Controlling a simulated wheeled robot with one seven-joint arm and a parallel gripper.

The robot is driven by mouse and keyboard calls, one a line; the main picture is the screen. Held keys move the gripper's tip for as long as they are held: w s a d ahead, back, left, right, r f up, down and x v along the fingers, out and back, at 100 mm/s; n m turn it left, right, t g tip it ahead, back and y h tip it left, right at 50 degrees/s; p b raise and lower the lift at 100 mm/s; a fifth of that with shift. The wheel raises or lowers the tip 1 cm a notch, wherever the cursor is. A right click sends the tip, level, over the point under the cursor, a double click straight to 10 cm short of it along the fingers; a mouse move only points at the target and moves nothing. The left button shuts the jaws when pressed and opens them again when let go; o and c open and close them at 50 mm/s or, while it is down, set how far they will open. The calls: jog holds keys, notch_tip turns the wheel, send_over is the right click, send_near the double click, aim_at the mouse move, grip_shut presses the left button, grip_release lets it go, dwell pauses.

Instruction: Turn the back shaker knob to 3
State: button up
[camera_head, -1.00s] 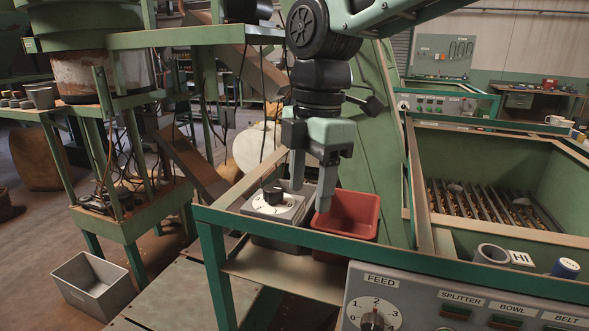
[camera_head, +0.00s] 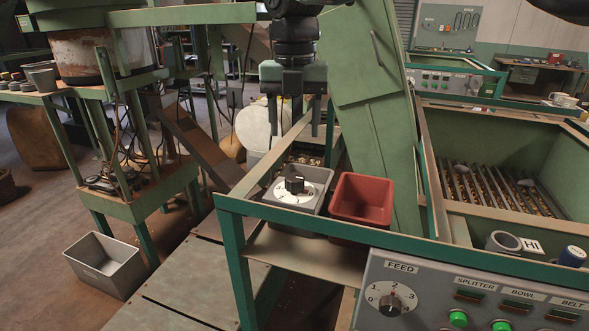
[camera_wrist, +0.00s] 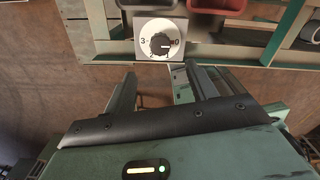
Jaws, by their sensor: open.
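A black knob (camera_head: 294,185) stands on a round white dial on top of a grey box (camera_head: 318,206), left of the red bin. In the wrist view the same knob (camera_wrist: 160,43) shows with a 3 on the left and a 0 on the right of its dial. Its light pointer mark seems to face right, towards the 0. My gripper (camera_head: 295,135) is open and empty, pointing down, above and apart from the knob. In the wrist view my gripper's fingers (camera_wrist: 160,73) are spread just below the dial, and nothing is between them.
The red bin (camera_head: 362,198) stands right beside the grey box. A green rail (camera_head: 330,224) runs in front of both. A front panel has a FEED knob (camera_head: 390,303), buttons and green lamps. A sloping green chute (camera_head: 375,120) rises behind. A grey tub (camera_head: 105,266) lies on the floor.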

aim_at(295, 177)
notch_tip(295, 177, down, 11)
jog(key=shift+r+p, duration=0.2)
jog(key=shift+p, duration=0.7)
jog(key=c, duration=1)
